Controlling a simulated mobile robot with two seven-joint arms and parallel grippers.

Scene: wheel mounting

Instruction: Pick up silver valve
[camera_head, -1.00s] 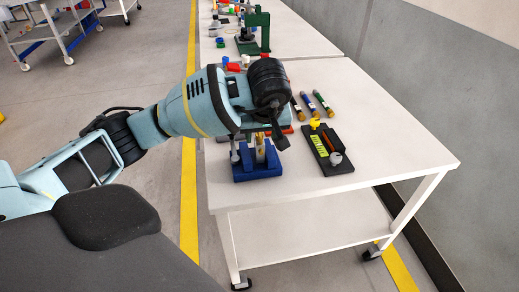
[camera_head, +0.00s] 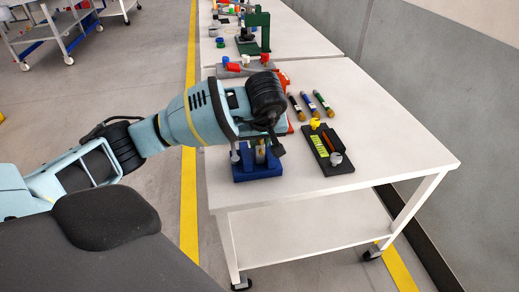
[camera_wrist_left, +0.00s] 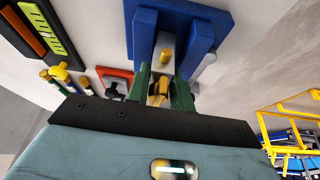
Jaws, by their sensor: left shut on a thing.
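A blue fixture (camera_head: 258,172) stands on the near left part of the white table, with a silver post (camera_head: 234,156) at its left side. The left wrist view shows the fixture's blue base (camera_wrist_left: 146,32) and a gold-tipped silver post (camera_wrist_left: 166,56). My left gripper (camera_wrist_left: 163,88) is over this fixture, its green fingers shut on a brass-coloured piece (camera_wrist_left: 158,88). The fingers hide much of that piece, so I cannot tell if it is the silver valve. In the head view, my wrist covers most of the grip. My right gripper is not in view.
A grey tray with red parts (camera_head: 232,68) sits further back. The table's right side is clear.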

